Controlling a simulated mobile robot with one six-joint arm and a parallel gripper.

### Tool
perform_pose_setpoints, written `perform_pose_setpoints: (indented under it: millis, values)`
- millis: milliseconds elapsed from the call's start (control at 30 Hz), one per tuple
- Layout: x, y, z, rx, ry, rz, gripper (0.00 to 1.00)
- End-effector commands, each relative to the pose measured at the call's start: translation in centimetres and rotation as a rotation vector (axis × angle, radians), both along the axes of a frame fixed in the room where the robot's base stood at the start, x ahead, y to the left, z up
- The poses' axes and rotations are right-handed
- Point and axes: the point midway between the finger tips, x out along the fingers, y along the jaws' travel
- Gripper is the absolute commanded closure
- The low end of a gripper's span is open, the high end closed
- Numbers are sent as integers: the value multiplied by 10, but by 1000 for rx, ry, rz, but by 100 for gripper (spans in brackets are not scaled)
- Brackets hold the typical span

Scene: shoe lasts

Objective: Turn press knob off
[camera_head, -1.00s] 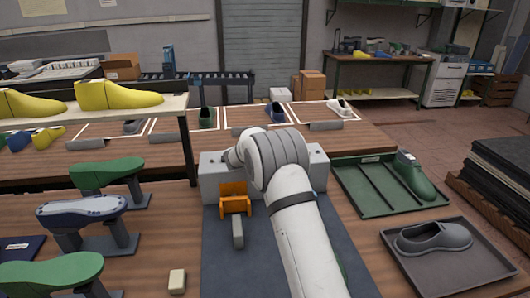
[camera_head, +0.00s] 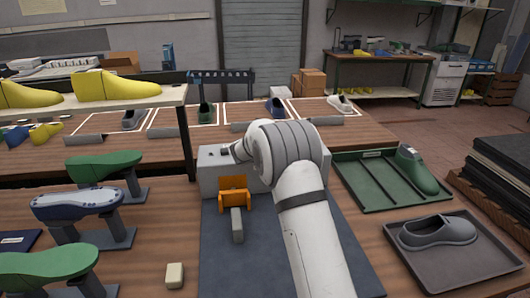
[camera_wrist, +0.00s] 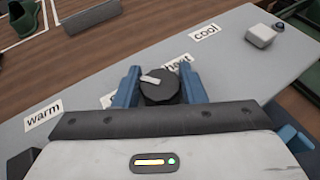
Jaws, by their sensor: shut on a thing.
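The press knob (camera_wrist: 163,88) is a dark round dial with a pale pointer mark, on the grey top of the press. My gripper (camera_wrist: 160,86) has its blue fingers on either side of the knob and is shut on it. The pointer mark lies towards the upper left side of the dial in the wrist view. Labels "warm" (camera_wrist: 43,114), "cool" (camera_wrist: 205,32) and a partly covered "heat" (camera_wrist: 179,62) surround the knob. Another label beside the left finger is mostly hidden. In the head view the grey press (camera_head: 209,176) shows, but my arm hides the gripper and knob.
An orange fixture (camera_head: 234,190) stands in front of the press on a dark mat (camera_head: 215,255). A green tray (camera_head: 365,190) and a grey tray (camera_head: 415,265) with a grey shoe are at the right. Shoe forms on stands (camera_head: 78,205) fill the left.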

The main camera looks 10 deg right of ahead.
Motion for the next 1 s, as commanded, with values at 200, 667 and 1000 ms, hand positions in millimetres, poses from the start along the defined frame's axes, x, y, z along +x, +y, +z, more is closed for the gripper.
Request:
perform_pose_setpoints:
  millis: [200, 667, 1000]
  values:
    - [0, -1, -3, 0, -5, 99, 86]
    - [0, 1, 2, -2, -3, 135, 86]
    - [0, 0, 1, -1, -2, 133, 42]
